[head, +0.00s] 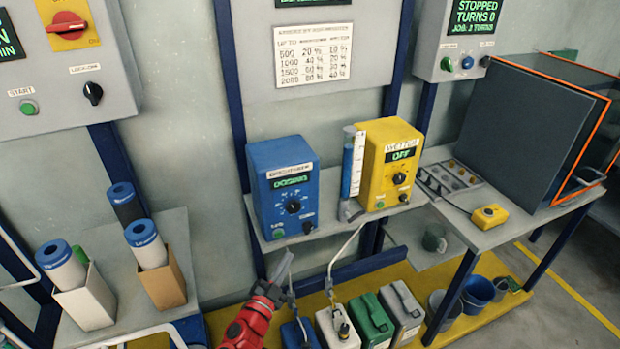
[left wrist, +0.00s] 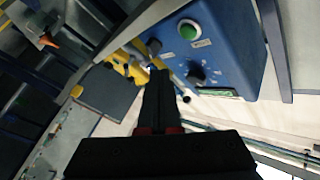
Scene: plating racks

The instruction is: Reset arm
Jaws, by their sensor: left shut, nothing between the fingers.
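My left gripper (head: 281,272) is in the lower middle of the head view, on its red and black wrist. Its grey fingers point up, below and in front of the shelf with the blue dosing box (head: 283,188). In the left wrist view the dark fingers (left wrist: 158,85) are together with nothing between them. The blue box also shows in that view (left wrist: 225,45), beyond the fingers at the upper right, with its green button and black knob. My right gripper is not in view.
A yellow box (head: 388,165) stands right of the blue box. White, green and grey canisters (head: 371,318) stand on the yellow platform below. Cartons with rolls (head: 161,281) are at the left. A table (head: 490,232) with a dark panel (head: 520,125) is at the right.

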